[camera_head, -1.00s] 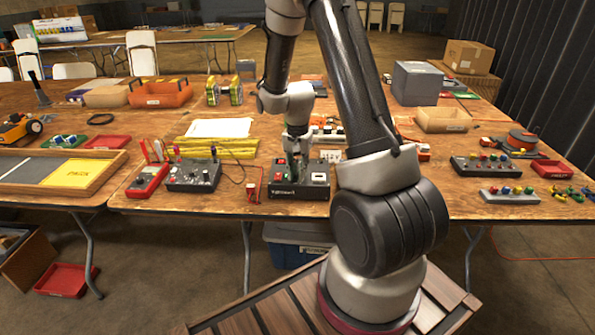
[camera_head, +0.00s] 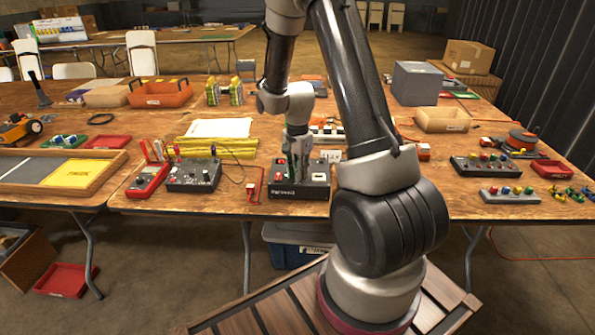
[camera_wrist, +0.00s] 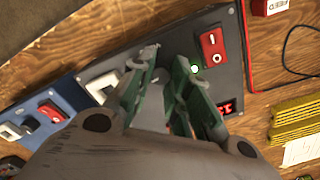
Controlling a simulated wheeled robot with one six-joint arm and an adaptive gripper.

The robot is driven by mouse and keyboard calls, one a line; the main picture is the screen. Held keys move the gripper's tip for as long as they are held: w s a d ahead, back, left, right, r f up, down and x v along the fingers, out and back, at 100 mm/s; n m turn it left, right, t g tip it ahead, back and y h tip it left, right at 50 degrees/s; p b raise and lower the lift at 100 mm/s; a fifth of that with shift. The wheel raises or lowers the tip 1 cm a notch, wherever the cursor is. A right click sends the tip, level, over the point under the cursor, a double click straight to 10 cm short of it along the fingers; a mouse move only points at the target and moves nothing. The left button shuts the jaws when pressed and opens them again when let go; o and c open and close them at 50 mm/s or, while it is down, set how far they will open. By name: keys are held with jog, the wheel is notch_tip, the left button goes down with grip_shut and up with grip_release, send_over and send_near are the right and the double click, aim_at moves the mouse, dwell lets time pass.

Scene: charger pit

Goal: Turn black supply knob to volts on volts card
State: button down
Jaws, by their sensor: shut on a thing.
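The black supply box (camera_head: 300,193) stands near the front edge of the table, under my gripper. In the wrist view its dark panel (camera_wrist: 216,75) shows a red rocker switch (camera_wrist: 212,48), a small white lamp (camera_wrist: 194,69) and a partly covered red digit display (camera_wrist: 227,108). My gripper (camera_head: 297,172) points down onto the panel, left of the box's white plate. Its green-padded fingers (camera_wrist: 165,85) are closed on the supply knob, which they hide. A small white card (camera_head: 330,156) stands behind the box; I cannot read it.
A grey knob box (camera_head: 194,175) and a red meter (camera_head: 148,180) lie to the left. In the wrist view, a blue panel (camera_wrist: 40,125) adjoins the supply box. Yellow bars (camera_head: 238,154) and a white sheet (camera_head: 220,127) lie behind. My arm hides table to the right.

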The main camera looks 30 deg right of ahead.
jog(key=c, duration=1.3)
grip_release()
jog(key=shift+r, duration=0.15)
notch_tip(320, 180, up, 12)
